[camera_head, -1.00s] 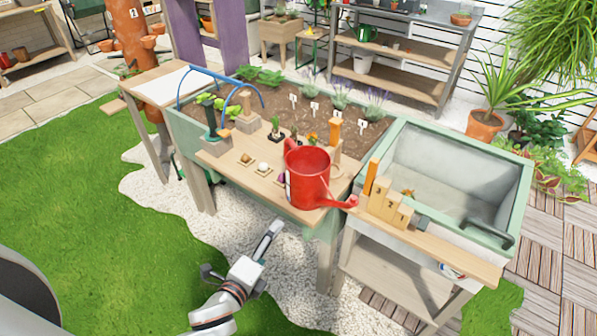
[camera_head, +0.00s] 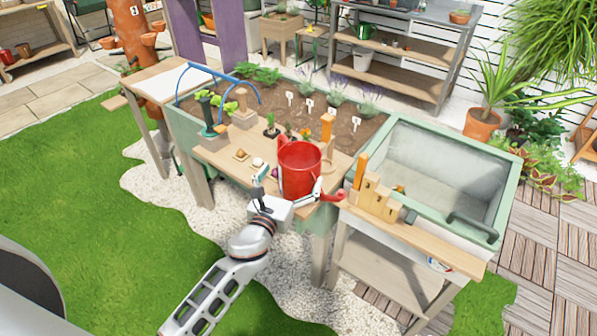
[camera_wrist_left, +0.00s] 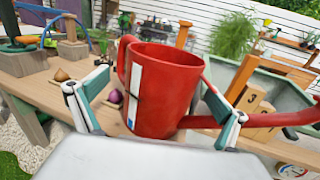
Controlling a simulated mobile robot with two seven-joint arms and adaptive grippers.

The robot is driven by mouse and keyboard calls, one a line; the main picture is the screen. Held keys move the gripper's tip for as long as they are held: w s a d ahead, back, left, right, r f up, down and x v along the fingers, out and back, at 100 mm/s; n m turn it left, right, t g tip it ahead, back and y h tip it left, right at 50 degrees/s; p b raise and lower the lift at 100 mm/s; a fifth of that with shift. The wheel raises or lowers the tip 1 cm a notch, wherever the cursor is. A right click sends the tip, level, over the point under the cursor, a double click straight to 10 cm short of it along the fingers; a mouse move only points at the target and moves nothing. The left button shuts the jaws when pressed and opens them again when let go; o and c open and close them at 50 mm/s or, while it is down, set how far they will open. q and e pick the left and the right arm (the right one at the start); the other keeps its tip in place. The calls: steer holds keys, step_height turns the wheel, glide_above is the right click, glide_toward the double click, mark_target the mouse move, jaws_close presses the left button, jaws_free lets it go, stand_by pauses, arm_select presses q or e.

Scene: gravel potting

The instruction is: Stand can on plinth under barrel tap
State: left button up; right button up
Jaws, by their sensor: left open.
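The red watering can (camera_head: 300,172) stands upright on the wooden front ledge of the planter bed, its spout pointing right. It also fills the middle of the left wrist view (camera_wrist_left: 165,85), with a white strip on its side. My left gripper (camera_head: 290,188) is open, with one finger on each side of the can's body. In the left wrist view the fingers of the gripper (camera_wrist_left: 155,108) flank the can; a gap shows at the left finger, while the right finger is close to the body and spout. I cannot make out a barrel tap or plinth. My right gripper is out of view.
Numbered wooden blocks (camera_head: 374,195) stand just right of the spout. A grey basin with a green rim (camera_head: 510,190) lies beyond them. Small bulbs, including a purple one (camera_wrist_left: 115,96), lie left of the can. The planter's soil (camera_head: 345,130) holds labels and plants.

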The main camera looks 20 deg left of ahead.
mark_target(307, 151)
arm_select(q)
steer(key=shift+w+d+r, duration=0.1)
steer(key=shift+w+d, duration=0.1)
steer(key=shift+w, duration=1.15)
steer(key=shift+w+d, duration=0.2)
steer(key=shift+w, duration=1.15)
steer(key=c, duration=1.9)
steer(key=shift+r, duration=0.25)
steer(key=shift+c, duration=1)
